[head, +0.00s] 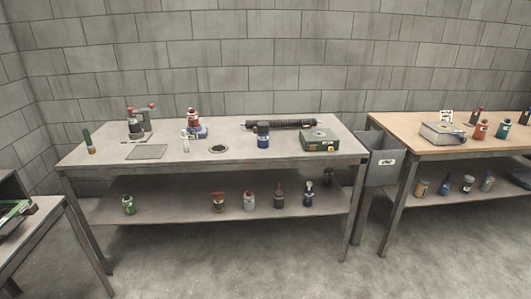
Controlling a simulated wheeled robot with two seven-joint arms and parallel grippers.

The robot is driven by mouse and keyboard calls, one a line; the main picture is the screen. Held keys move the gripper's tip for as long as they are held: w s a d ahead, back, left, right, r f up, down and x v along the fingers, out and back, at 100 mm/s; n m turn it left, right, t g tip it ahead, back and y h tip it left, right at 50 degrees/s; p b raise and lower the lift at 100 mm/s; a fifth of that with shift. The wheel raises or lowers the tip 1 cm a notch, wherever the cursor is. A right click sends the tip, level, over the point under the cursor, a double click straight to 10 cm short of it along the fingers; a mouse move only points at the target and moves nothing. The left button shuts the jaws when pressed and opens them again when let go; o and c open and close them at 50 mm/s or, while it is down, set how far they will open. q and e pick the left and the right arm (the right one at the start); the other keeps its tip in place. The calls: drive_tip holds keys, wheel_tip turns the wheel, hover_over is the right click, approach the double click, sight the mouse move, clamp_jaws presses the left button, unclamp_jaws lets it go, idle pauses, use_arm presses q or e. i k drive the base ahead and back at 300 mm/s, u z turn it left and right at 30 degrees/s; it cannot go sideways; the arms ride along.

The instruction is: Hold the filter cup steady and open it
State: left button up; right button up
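No thing in view can be told for certain as the filter cup. The likeliest is a small upright blue container with a dark top (263,135), standing on the middle table (108,163). Its top part sits on it, and nothing holds it. A long dark ribbed tube (290,124) lies on its side just behind it. Neither of my grippers shows in the head view.
A green box (320,140) stands right of the blue container; a round dark-rimmed piece (219,149) lies left. Farther left are a flat plate (147,152) and a red-topped device (136,125). Several bottles stand on the lower shelf (180,207). A grey bin (383,167) fills the gap between tables.

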sight(263, 140)
drive_tip(key=z, duration=0.7)
drive_tip(key=i, duration=0.7)
drive_tip(key=z, duration=0.35)
drive_tip(key=i, duration=1.25)
drive_tip(key=u, duration=0.55)
